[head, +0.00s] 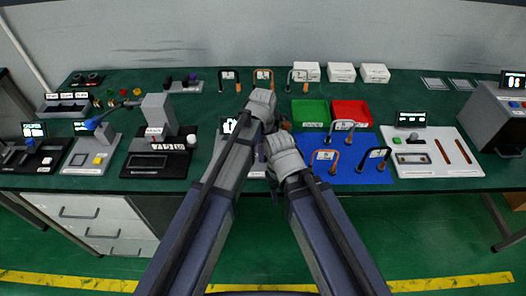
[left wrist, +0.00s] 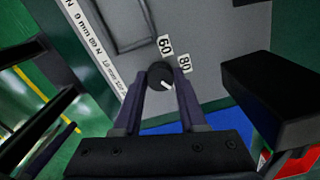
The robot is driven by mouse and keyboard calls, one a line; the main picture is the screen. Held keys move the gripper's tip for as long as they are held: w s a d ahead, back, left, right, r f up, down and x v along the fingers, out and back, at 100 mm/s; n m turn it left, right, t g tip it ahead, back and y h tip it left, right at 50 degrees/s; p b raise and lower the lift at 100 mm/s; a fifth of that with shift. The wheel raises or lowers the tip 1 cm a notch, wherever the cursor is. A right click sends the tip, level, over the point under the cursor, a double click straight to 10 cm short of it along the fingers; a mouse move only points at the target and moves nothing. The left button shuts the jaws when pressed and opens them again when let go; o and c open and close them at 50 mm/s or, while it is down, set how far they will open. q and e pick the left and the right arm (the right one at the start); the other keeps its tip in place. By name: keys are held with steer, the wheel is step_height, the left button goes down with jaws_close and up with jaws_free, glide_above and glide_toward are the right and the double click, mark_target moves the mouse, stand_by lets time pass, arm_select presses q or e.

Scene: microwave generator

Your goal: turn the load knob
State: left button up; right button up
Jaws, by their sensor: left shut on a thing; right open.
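The load knob (left wrist: 161,76) is a small round black knob with a white pointer mark, on a grey panel (left wrist: 205,25) in the left wrist view. The labels 60 (left wrist: 165,45) and 80 (left wrist: 185,63) are printed beside it. My left gripper (left wrist: 160,90) is shut on the knob, with one dark finger on each side. In the head view my left gripper (head: 262,150) is over the grey device with a lit display (head: 228,126), and my arms hide most of that device and the knob. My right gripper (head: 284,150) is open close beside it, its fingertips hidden.
A blue mat (head: 350,174) with several hooped weights lies right of my grippers. Behind it are a green tray (head: 310,113) and a red tray (head: 351,113). A black device with a grey column (head: 157,115) stands to the left. Open green table lies between devices.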

arm_select(q)
jaws_close()
steer(key=shift+n, duration=0.4)
steer(key=n, duration=0.4)
steer(key=shift+s+n, duration=0.1)
steer(key=shift+n, duration=0.3)
steer(key=n, duration=1.2)
steer(key=shift+s+d+n, duration=0.1)
steer(key=shift+n, duration=0.3)
steer(key=n, duration=0.5)
steer(key=shift+n, duration=0.4)
